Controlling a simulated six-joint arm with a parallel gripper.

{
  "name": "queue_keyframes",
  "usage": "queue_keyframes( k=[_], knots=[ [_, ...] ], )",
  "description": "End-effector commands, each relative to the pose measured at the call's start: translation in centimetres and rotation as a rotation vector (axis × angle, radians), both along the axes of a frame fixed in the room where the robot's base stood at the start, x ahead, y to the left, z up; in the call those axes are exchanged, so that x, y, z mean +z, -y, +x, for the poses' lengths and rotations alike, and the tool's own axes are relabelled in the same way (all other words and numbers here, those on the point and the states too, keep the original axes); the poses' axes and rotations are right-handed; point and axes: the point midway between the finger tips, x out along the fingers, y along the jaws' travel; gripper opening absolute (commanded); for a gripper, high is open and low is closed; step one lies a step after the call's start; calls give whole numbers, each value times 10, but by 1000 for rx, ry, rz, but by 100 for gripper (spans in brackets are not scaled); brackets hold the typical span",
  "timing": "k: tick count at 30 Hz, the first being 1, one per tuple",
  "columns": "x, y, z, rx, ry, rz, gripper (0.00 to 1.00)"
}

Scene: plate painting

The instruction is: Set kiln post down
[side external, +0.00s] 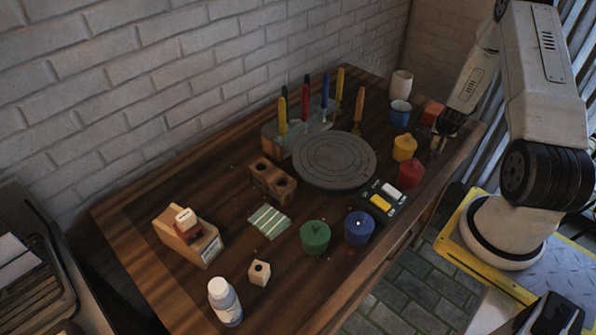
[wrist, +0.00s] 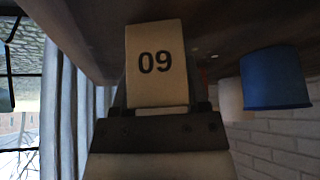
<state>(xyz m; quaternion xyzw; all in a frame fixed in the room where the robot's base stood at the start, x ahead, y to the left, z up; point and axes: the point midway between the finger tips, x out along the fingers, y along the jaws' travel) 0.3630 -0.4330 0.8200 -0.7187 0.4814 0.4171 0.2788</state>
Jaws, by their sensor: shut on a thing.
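The kiln post appears to be the cream block marked "09" (wrist: 155,64), upright in the middle of the wrist view. My gripper (wrist: 158,112) is shut on its end nearest the camera. In the side view my gripper (side external: 438,138) is low at the table's right end, beside the red block and right of the yellow pot. The held block is small and mostly hidden there. Whether it touches the table cannot be told.
A blue cup (side external: 400,114), red block (side external: 432,112), yellow pot (side external: 405,148) and red pot (side external: 410,173) stand near my gripper. The blue cup also shows in the wrist view (wrist: 274,78). A grey turntable (side external: 334,160) is mid-table. The table's right edge is close.

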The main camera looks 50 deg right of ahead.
Motion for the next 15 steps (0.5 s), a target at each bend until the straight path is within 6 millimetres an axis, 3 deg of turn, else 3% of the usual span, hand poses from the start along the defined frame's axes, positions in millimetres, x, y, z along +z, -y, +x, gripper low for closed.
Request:
queue_keyframes(
  k=[6, 7, 9, 10, 15],
  knots=[
    [-3, 0, 0, 1, 0, -1, 0],
    [-3, 0, 0, 1, 0, 0, 65],
    [-3, 0, 0, 1, 0, 0, 87],
    [-3, 0, 0, 1, 0, 0, 94],
    [-3, 0, 0, 0, 0, 0, 94]
  ],
)
